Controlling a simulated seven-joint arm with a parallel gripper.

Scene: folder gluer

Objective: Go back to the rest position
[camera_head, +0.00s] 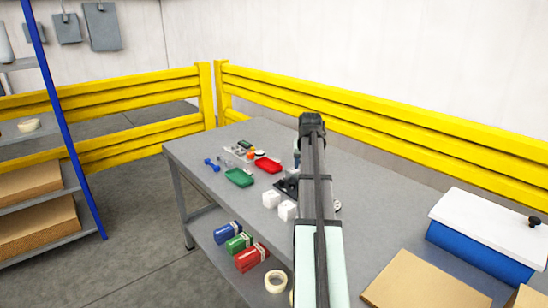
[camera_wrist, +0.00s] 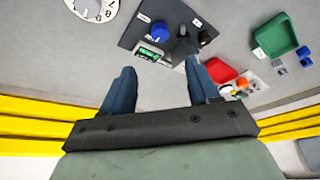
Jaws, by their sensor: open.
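My gripper (camera_wrist: 160,66) is open in the wrist view, with two blue fingers spread apart and nothing seen between the tips. It is over a dark panel (camera_wrist: 140,40) that carries a blue knob (camera_wrist: 161,32), a small green display and black knobs. I cannot tell its height above the panel. In the head view my arm reaches out over the grey table (camera_head: 375,215) and mostly hides the gripper and the panel. No marked rest position shows.
A white-lidded blue box (camera_head: 480,253) and cardboard (camera_head: 425,282) are at right. Yellow rails (camera_head: 400,118) run behind the table. A shelf rack (camera_head: 75,185) stands left.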

